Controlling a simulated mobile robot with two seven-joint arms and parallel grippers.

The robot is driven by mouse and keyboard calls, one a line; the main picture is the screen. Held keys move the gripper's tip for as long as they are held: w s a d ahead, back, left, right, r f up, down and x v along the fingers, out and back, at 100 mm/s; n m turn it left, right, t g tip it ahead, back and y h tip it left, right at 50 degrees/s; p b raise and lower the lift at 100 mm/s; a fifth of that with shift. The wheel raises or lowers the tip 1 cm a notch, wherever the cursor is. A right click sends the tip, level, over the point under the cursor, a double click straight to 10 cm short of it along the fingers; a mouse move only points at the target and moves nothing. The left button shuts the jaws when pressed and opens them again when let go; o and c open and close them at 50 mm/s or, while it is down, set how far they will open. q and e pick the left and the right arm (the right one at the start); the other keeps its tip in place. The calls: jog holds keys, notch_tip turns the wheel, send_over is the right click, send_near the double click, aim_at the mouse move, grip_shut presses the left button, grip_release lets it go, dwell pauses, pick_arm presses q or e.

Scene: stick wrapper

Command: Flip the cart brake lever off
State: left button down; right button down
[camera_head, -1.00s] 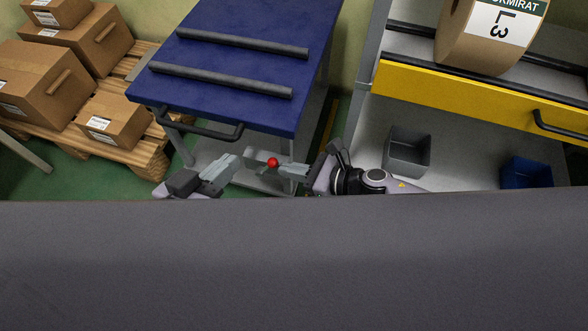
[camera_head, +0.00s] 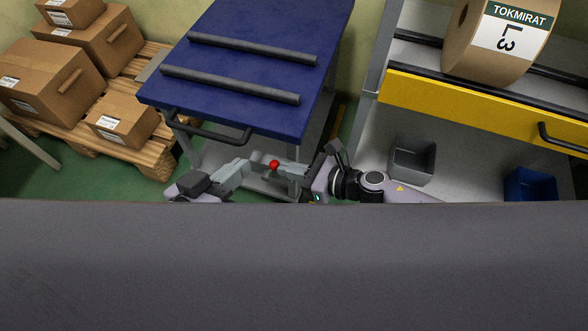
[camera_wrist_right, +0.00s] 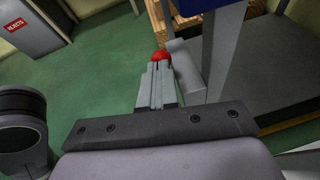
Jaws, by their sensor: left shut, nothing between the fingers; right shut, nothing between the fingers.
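The blue-topped cart (camera_head: 250,65) stands in the middle of the head view. Its brake lever has a red ball knob (camera_head: 274,164), low at the cart's near side. My left gripper (camera_head: 246,166) is shut and empty, just left of the knob. My right gripper (camera_head: 284,171) is shut and empty, close at the knob's right. In the right wrist view the knob (camera_wrist_right: 161,57) shows just beyond the tips of my right gripper (camera_wrist_right: 159,68); I cannot tell whether they touch. The rest of the lever is mostly hidden.
A black handle (camera_head: 215,133) sticks out from the cart's near edge, above the grippers. A shelf with a yellow front (camera_head: 470,108), a grey bin (camera_head: 413,161) and a blue bin (camera_head: 530,185) is at right. Boxes on a pallet (camera_head: 150,165) stand at left. A grey surface fills the foreground.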

jog(key=shift+w+a+r, duration=0.2)
jog(key=shift+a+r, duration=0.3)
pick_arm(q)
jog(key=shift+w+d+r+p, duration=0.2)
jog(key=shift+w+d+p, duration=0.05)
jog(key=shift+d+p, duration=0.15)
pick_arm(e)
jog(key=shift+w+a+r, duration=0.2)
jog(key=shift+a+r, duration=0.15)
jog(key=shift+a, duration=0.35)
pick_arm(q)
jog(key=shift+f, duration=0.15)
pick_arm(e)
jog(key=shift+a, duration=0.1)
pick_arm(q)
jog(key=shift+s+f, duration=0.15)
jog(key=shift+s, duration=0.05)
